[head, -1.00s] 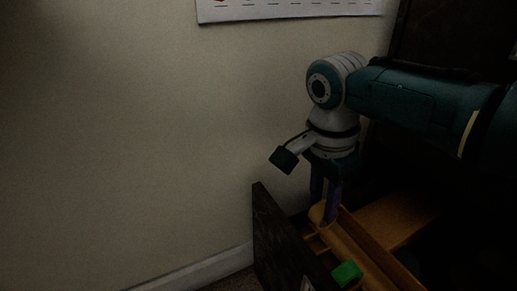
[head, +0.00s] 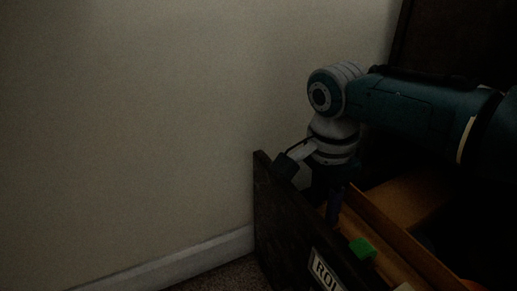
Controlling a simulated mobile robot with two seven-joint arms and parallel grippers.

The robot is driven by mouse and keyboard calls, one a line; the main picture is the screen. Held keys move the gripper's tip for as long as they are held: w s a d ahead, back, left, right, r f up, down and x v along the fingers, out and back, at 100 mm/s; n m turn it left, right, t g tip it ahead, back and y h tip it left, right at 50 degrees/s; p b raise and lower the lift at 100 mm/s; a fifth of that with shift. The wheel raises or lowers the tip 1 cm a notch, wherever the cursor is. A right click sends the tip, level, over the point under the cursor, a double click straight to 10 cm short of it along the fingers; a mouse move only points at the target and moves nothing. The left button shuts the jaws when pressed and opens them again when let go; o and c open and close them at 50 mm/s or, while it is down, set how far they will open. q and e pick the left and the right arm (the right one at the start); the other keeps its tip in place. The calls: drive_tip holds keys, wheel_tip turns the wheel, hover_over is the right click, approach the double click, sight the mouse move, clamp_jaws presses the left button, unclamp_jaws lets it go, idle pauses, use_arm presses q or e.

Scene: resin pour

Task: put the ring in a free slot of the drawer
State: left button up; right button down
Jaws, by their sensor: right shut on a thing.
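The open drawer (head: 290,222) has a dark front panel with a white label reading "ROL", cut off by the lower edge of the head view. Its inside is orange-brown wood with a long divider. My right gripper (head: 333,212) points down into the drawer just behind the front panel, its fingers close together. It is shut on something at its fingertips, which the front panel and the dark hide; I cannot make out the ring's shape. My left gripper is not in view.
A green block (head: 362,247) lies in the drawer, nearer to me than the gripper. Pale and orange-red items show dimly at the bottom right. A plain wall (head: 130,120) with a white skirting board (head: 200,255) stands left of the drawer. The light is dim.

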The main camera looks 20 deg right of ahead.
drive_tip(key=c, duration=0.5)
unclamp_jaws()
drive_tip(key=shift+o, duration=0.3)
drive_tip(key=o, duration=0.4)
drive_tip(key=shift+r+p, duration=0.4)
drive_tip(key=shift+p, duration=0.1)
wheel_tip(320, 180, up, 7)
drive_tip(key=p, duration=0.8)
drive_tip(key=shift+r, duration=0.15)
